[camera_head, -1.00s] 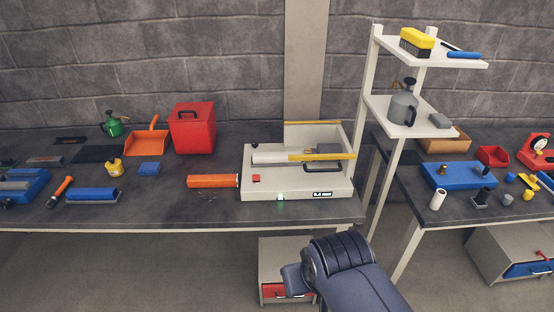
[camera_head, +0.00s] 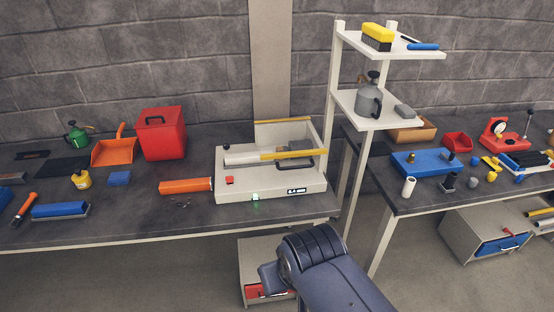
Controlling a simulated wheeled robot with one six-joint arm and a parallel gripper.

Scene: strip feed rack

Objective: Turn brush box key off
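A white machine (camera_head: 237,192) stands on the left bench, with a red switch (camera_head: 230,180), a lit green lamp (camera_head: 255,197) and a small display (camera_head: 297,191) on its front. A grey roller and a yellow bar lie across its top. I cannot make out a key on it, nor tell which thing is the brush box. A yellow brush (camera_head: 377,38) with dark bristles lies on the top shelf. My dark arm shows at the bottom centre, in front of the bench. My gripper is not visible in this view.
A white shelf stand (camera_head: 334,110) rises between the benches. A drawer cabinet (camera_head: 255,262) is below.

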